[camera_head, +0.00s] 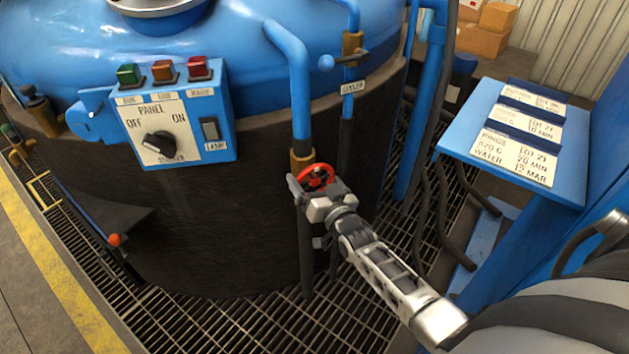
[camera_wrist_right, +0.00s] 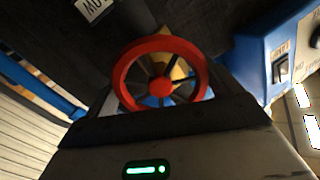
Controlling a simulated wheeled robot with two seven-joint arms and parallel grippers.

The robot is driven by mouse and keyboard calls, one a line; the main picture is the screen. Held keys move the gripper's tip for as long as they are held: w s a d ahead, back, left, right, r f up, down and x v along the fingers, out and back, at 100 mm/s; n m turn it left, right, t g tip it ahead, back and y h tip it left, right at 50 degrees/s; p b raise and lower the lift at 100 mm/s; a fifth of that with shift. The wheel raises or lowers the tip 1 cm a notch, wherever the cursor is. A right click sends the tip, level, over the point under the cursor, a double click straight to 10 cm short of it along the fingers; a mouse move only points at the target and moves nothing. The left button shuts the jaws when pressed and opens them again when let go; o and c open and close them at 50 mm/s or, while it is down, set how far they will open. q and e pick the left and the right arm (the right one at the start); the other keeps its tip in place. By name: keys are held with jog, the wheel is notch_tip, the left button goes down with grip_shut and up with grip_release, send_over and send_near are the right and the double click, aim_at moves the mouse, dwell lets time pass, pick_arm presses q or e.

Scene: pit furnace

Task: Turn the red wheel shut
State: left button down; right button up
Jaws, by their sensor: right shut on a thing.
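The red wheel (camera_head: 317,176) is a small spoked handwheel on the blue pipe (camera_head: 300,100) at the front of the blue furnace, below a brass fitting. My right gripper (camera_head: 312,190) is at the wheel, reaching in from the lower right, and is shut on it. In the right wrist view the red wheel (camera_wrist_right: 160,86) faces the camera, its rim between the fingers, with a brass part behind it. The lower rim is partly hidden by the gripper body. My left gripper is not in view.
A control panel (camera_head: 181,126) with a black knob and coloured lamps sits left of the wheel. A blue sign stand (camera_head: 566,180) with labels stands at right, near my right arm. A second pipe with a brass valve (camera_head: 352,48) runs beside the wheel's pipe. Grating floor lies below.

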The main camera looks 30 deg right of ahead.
jog(key=shift+r, duration=0.1)
jog(key=o, duration=0.7)
jog(key=s, duration=1)
jog(key=s+a+p, duration=0.1)
jog(key=s, duration=0.5)
jog(key=shift+a, duration=0.1)
jog(key=shift+w, duration=0.1)
jog(key=s+a+n+g+y, duration=0.1)
jog(key=s+a+n+g, duration=0.1)
jog(key=a, duration=0.3)
jog(key=s+a+n+g+y, duration=0.2)
jog(key=s+a+g, duration=0.1)
jog(key=a, duration=0.2)
jog(key=s+a+n+g+y, duration=0.1)
jog(key=s+a+n+g, duration=0.1)
jog(key=a, duration=0.3)
jog(key=shift+s+f+n+y, duration=0.3)
jog(key=shift+s+n, duration=0.1)
jog(key=shift+s, duration=0.4)
